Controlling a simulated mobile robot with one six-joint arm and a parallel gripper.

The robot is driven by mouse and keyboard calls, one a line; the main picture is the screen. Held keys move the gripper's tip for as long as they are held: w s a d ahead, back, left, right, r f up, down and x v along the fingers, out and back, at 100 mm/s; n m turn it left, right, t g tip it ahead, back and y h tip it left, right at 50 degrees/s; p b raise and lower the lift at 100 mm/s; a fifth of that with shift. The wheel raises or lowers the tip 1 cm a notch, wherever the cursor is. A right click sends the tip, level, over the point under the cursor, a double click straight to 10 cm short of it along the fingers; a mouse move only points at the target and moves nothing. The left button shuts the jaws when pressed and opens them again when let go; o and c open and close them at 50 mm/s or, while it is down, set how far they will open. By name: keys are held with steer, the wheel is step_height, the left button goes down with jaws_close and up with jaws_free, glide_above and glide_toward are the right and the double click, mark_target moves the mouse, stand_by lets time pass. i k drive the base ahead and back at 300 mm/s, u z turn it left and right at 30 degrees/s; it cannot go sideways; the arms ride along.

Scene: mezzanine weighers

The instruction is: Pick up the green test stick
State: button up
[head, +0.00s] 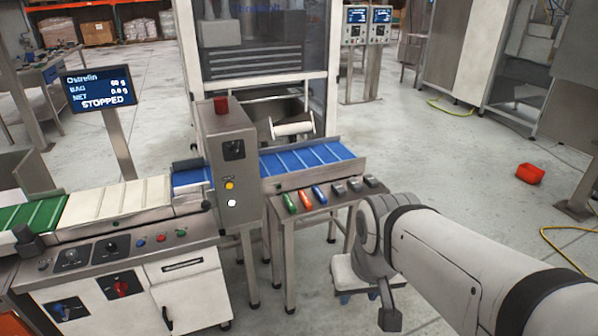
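The green test stick (290,203) lies on a small steel side table (283,222) in front of the blue conveyor, at the left of a row. An orange stick (305,199) and a blue stick (320,195) lie beside it. My arm reaches in from the lower right. The dark end piece of my gripper (390,317) points down, to the right of the table and apart from the sticks. Its fingers cannot be made out clearly, and nothing shows held in it.
Dark blocks (355,185) share the table with the sticks. A grey detector housing (234,165) stands close to their left, and the blue conveyor (308,158) runs behind. A red bin (530,174) sits on the floor at right. The floor between is mostly clear.

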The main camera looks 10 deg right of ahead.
mark_target(287, 198)
steer(key=u, duration=0.35)
steer(key=i, duration=1.85)
steer(key=z, duration=0.45)
